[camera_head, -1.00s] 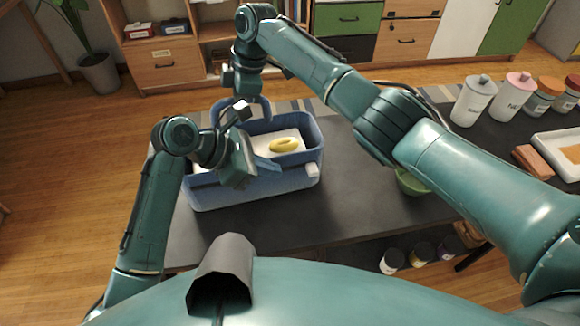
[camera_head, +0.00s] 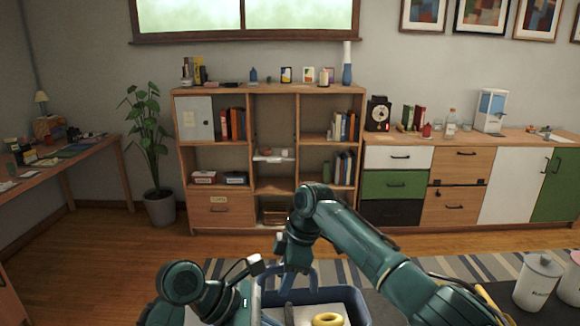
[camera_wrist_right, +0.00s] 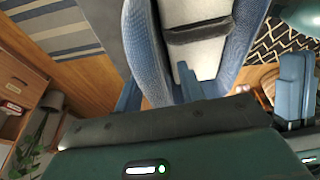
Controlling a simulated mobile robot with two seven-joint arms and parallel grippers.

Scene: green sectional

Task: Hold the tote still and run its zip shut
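The blue tote (camera_head: 360,302) is cut off by the bottom edge of the head view. Its interior is white, with a yellow ring-shaped item (camera_head: 327,319) inside. In the right wrist view, a blue tote wall (camera_wrist_right: 146,50) passes between my right fingers. My right gripper (camera_head: 296,268) points down at the tote's far left part; in the wrist view its fingers (camera_wrist_right: 157,90) are apart, with a gap beside the wall. My left gripper (camera_head: 262,316) is low beside the tote, mostly cut off; part also shows at the wrist view's right edge (camera_wrist_right: 295,85). I cannot make out the zip pull.
White canisters (camera_head: 538,282) stand to the right on the dark table. A striped rug (camera_head: 215,275) lies on the floor behind. A bookshelf (camera_head: 270,165), a plant (camera_head: 150,150) and a low cabinet (camera_head: 465,185) line the far wall.

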